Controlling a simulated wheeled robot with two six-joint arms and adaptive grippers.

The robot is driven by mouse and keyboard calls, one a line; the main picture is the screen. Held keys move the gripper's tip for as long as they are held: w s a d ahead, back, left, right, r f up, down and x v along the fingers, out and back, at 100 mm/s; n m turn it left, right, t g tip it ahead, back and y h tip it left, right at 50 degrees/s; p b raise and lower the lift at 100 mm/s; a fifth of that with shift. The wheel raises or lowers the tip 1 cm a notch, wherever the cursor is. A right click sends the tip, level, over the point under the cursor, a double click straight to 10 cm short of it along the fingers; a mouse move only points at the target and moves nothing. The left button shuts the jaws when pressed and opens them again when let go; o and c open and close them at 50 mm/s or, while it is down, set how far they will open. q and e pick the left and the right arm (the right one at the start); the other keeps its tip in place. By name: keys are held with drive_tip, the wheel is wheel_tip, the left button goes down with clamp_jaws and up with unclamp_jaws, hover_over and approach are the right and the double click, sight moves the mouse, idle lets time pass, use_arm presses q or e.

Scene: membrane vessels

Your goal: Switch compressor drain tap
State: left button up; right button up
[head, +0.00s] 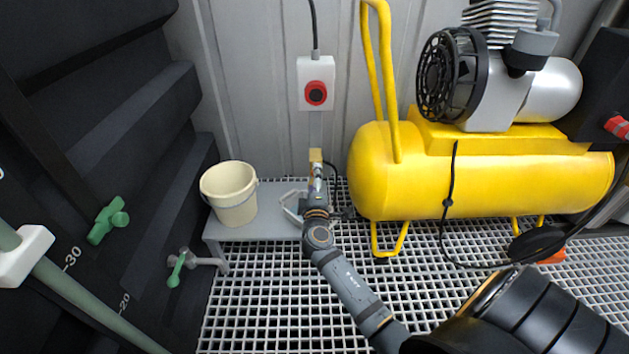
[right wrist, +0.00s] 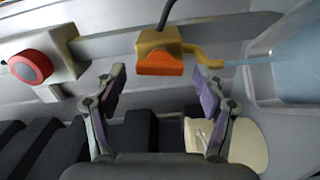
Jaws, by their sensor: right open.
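The drain tap, a small yellow body (head: 316,156) with an orange part (right wrist: 159,64), is at the wall end of my right gripper (head: 317,188). In the right wrist view the yellow body (right wrist: 160,42) has a dark hose at its top and a yellow spout to the right. My right gripper (right wrist: 160,88) is open and empty, its fingers spread on either side below the orange part, apart from it. The yellow compressor (head: 480,185) stands to the right in the head view. My left gripper is not in view.
A cream bucket (head: 229,196) stands on a low grey bench (head: 250,233) left of the gripper. A red button box (head: 316,85) hangs on the wall above. Green taps (head: 108,219) are on the dark panel at left. Grating covers the floor.

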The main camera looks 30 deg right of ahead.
drive_tip(key=v, duration=0.7)
drive_tip(key=shift+s+a, duration=0.15)
drive_tip(key=shift+s, duration=0.05)
